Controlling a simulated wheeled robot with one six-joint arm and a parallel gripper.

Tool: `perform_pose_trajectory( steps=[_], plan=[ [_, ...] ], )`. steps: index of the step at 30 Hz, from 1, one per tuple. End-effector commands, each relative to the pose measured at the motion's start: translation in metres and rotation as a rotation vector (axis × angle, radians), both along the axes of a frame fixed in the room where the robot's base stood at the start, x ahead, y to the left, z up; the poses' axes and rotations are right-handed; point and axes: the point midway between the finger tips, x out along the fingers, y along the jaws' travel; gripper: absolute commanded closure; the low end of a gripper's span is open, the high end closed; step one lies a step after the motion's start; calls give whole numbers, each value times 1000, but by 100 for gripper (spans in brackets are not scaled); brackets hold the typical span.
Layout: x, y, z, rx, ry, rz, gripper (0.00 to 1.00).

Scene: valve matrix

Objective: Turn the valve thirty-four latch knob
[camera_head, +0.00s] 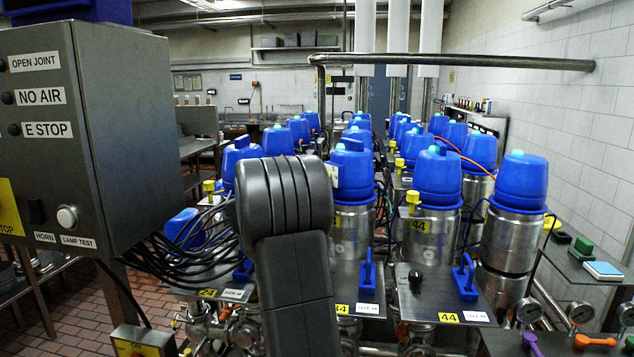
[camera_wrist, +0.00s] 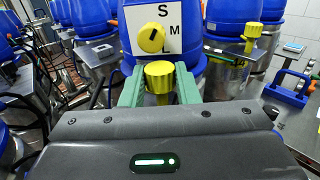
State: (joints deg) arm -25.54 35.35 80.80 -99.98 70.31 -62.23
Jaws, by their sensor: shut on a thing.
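Valve thirty-four, with a blue cap (camera_head: 354,170) over a steel body, stands behind a plate marked 34 (camera_head: 342,309) in the head view. My arm covers part of its front, and my gripper is hidden there. In the wrist view my gripper (camera_wrist: 159,90) has its two green fingers on either side of a yellow knob (camera_wrist: 159,72), shut on it. Behind and above is a white S/M plate (camera_wrist: 152,30) with a round yellow pointer knob (camera_wrist: 151,39) on the blue housing. The fingers are below that pointer knob.
Valve 44 (camera_head: 437,180) stands close on the right, with its own yellow knob (camera_head: 412,198), black knob and blue handle (camera_head: 465,278). A grey control box (camera_head: 90,120) is at the left, with black cables (camera_head: 190,245) below it. Rows of blue-capped valves fill the back.

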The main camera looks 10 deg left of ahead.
Motion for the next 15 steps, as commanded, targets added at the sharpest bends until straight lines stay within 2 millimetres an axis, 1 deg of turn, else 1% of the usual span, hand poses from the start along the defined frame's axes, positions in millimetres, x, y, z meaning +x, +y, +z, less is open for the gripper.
perform_pose_trajectory(
  steps=[1,15],
  plan=[
    [2,3,3,-2,0,-43,94],
    [8,5,0,0,-3,-477,94]
  ],
)
